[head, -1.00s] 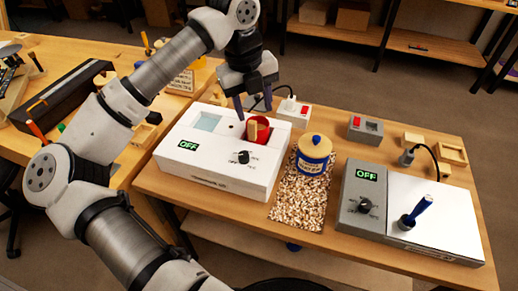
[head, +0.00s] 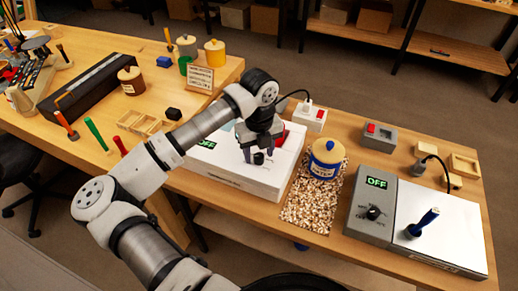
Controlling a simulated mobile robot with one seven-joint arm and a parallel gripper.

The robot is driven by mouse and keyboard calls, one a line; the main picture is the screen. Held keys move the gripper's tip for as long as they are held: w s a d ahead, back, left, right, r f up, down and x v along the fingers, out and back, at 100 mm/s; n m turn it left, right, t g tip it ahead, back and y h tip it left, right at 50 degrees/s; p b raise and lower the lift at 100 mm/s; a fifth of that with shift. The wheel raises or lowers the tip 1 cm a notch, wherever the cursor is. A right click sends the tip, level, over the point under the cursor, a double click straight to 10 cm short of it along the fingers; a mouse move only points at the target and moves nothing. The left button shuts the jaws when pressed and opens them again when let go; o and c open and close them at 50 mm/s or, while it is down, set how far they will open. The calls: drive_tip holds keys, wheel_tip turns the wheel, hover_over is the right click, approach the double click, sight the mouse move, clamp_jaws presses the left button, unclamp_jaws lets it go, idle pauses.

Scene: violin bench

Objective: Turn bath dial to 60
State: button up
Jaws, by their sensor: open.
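The white bath box (head: 225,172) stands on the bench, with a green OFF display (head: 207,144) on its top. Its black dial (head: 258,158) shows just below my gripper (head: 258,156). My gripper is open, pointing down, with one finger to the left of the dial and one to the right. I cannot tell whether the fingers touch it. My arm and gripper hide most of the basin and the dial's scale. Part of a red item (head: 283,136) shows behind the gripper.
A blue jar with a tan lid (head: 326,158) stands on a speckled mat (head: 305,212) right of the bath. A power strip (head: 309,117) is behind.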

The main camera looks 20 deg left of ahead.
drive_tip(key=shift+f, duration=0.3)
drive_tip(key=c, duration=1)
drive_tip(key=shift+f+b, duration=0.1)
drive_tip(key=shift+b, duration=0.5)
